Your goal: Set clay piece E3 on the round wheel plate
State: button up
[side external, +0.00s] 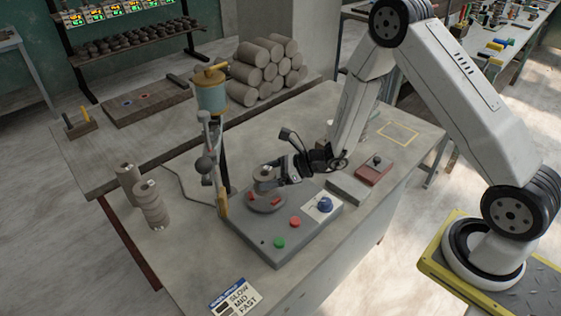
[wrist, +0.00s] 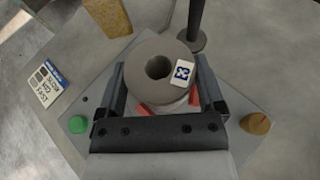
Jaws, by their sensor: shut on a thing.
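A grey ring-shaped clay piece (wrist: 160,68) with a hole through its middle carries a small white tag with blue marks, hard to read. It also shows in the side view (side external: 267,171). My gripper (side external: 268,185) is shut on it, with one dark finger on each side in the wrist view (wrist: 160,80). The piece is upright, over the round wheel plate (side external: 268,207). Red blocks show on the plate, below the piece. I cannot tell whether the piece touches the plate or blocks, as the fingers hide its underside.
The grey wheel base has a green button (side external: 279,243), a red button (side external: 295,222) and a blue knob (side external: 325,205). A post with a blue-green container (side external: 211,98) stands close behind left. The front bench is mostly clear.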

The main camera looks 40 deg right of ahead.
jog(key=shift+f, duration=0.95)
jog(key=shift+f, duration=0.1)
jog(key=o, duration=1.2)
jog(key=shift+s+d+r, duration=0.35)
jog(key=shift+s+d, duration=0.05)
jog(key=shift+d, duration=0.05)
jog(key=v, duration=1)
jog(key=shift+s+d+r, duration=0.15)
jog(key=shift+s+d, duration=0.05)
jog(key=shift+s, duration=0.05)
jog(key=shift+a, duration=0.1)
